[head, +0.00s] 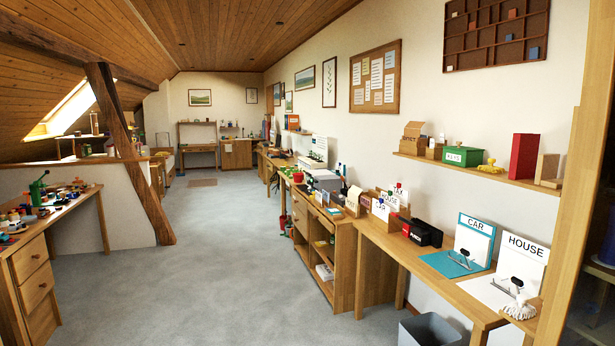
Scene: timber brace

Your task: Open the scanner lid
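A pale grey boxy machine (323,181), which looks like a scanner or printer, stands on the long wooden counter along the right wall, in the middle distance. It is small in the head view, and I cannot tell whether its lid is open or shut. A second white machine or upright panel (315,150) stands farther back on the same run of furniture. Neither of my grippers shows in the head view.
The grey floor (225,240) is clear down the middle. A slanted timber brace (128,155) stands at the left, beside a cluttered workbench (35,235). A grey bin (428,331) sits by the near right desk, which holds CAR (474,238) and HOUSE (522,258) clipboards.

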